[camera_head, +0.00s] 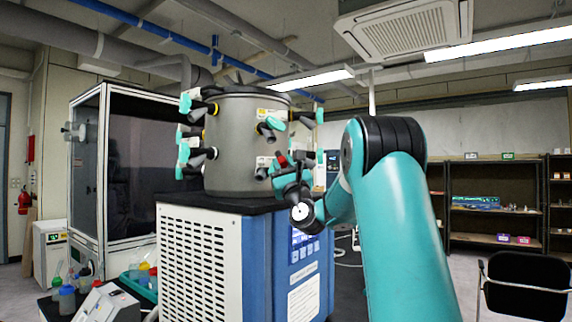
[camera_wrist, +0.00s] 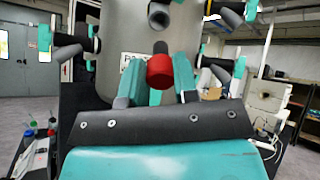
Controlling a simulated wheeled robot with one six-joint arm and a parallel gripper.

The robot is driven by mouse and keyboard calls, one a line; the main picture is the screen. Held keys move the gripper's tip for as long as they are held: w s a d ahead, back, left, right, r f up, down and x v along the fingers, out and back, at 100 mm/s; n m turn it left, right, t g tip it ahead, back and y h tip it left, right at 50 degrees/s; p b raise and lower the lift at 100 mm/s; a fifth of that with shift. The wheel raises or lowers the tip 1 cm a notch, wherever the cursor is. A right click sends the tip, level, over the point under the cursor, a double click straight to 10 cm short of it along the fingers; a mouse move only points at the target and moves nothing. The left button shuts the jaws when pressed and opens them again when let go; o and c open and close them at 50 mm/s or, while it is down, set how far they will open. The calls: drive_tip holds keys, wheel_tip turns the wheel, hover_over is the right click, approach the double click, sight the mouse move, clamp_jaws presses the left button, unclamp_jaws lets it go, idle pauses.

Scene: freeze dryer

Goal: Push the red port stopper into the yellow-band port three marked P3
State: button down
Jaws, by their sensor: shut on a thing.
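The red stopper (camera_wrist: 159,70) shows in the wrist view with a dark end on its far side. My gripper (camera_head: 284,168) is shut on it; its teal fingers flank the red part. The stopper (camera_head: 282,160) is a small red spot in the head view, close to the drum's right front. In the wrist view an open dark port (camera_wrist: 159,15) lies above the stopper, apart from it in the picture. A white label (camera_wrist: 125,65) on the drum is partly hidden and only a "P" is readable. I cannot tell which port is P3.
The grey drum (camera_head: 235,150) carries several ports with teal-handled valves around its side. It stands on the blue and white freeze dryer (camera_head: 205,265). A glass-fronted cabinet (camera_head: 140,175) stands at left. Bottles (camera_head: 68,298) are at lower left. Shelves (camera_head: 490,215) and a chair (camera_head: 525,285) are at right.

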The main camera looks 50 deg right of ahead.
sight(278, 152)
drive_tip(key=shift+p+x, duration=2.15)
drive_tip(key=shift+x, duration=0.05)
drive_tip(key=shift+a+r, duration=0.15)
drive_tip(key=shift+p+x, duration=1.4)
drive_tip(key=shift+p, duration=0.6)
